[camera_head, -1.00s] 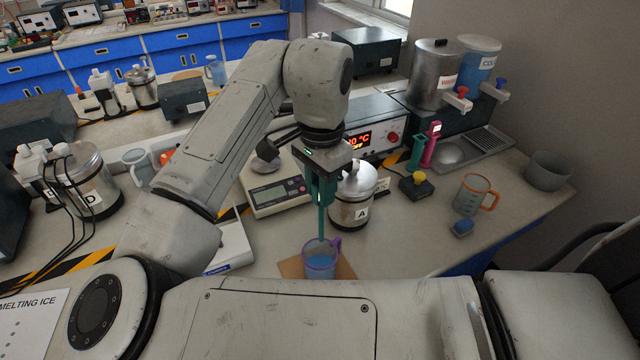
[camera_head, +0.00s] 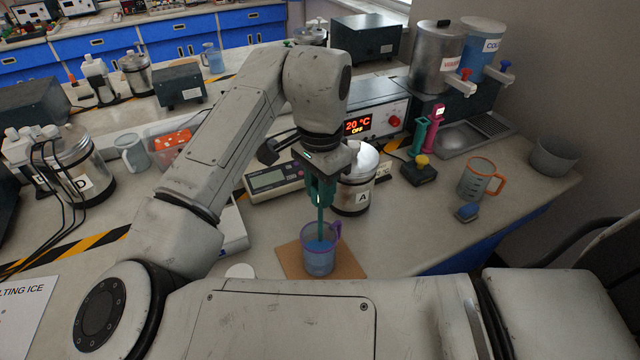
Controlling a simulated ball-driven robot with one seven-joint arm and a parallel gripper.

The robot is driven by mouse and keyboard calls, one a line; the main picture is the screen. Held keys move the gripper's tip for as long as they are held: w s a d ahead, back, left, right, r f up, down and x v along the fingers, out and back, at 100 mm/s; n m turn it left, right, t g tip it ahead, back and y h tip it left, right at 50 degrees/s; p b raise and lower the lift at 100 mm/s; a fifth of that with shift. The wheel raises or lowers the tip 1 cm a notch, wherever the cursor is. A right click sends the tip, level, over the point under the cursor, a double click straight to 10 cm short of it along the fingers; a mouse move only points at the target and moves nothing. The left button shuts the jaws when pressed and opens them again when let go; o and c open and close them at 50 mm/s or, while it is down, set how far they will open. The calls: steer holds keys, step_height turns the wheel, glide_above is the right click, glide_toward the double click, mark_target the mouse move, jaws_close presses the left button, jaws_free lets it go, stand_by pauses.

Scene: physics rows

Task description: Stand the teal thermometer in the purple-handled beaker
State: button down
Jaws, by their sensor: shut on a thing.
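The purple-handled beaker (camera_head: 319,262) holds blue liquid and stands on a tan board (camera_head: 346,266) in the middle front. My gripper (camera_head: 321,200) is above the beaker, shut on the teal thermometer (camera_head: 320,223). The thermometer hangs close to upright, and its lower end appears to be inside the beaker's mouth. Whether its tip touches the bottom cannot be told. The fingers hide part of its upper end.
The silver pot marked A (camera_head: 353,195) stands close behind the beaker.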

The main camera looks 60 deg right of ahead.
steer(key=shift+f+b, duration=1.45)
steer(key=shift+f, duration=1.1)
steer(key=c, duration=0.8)
jaws_free()
steer(key=shift+c, duration=0.2)
steer(key=shift+r, duration=0.1)
step_height(320, 180, up, 11)
steer(key=shift+f, duration=0.2)
steer(key=shift+s, duration=0.1)
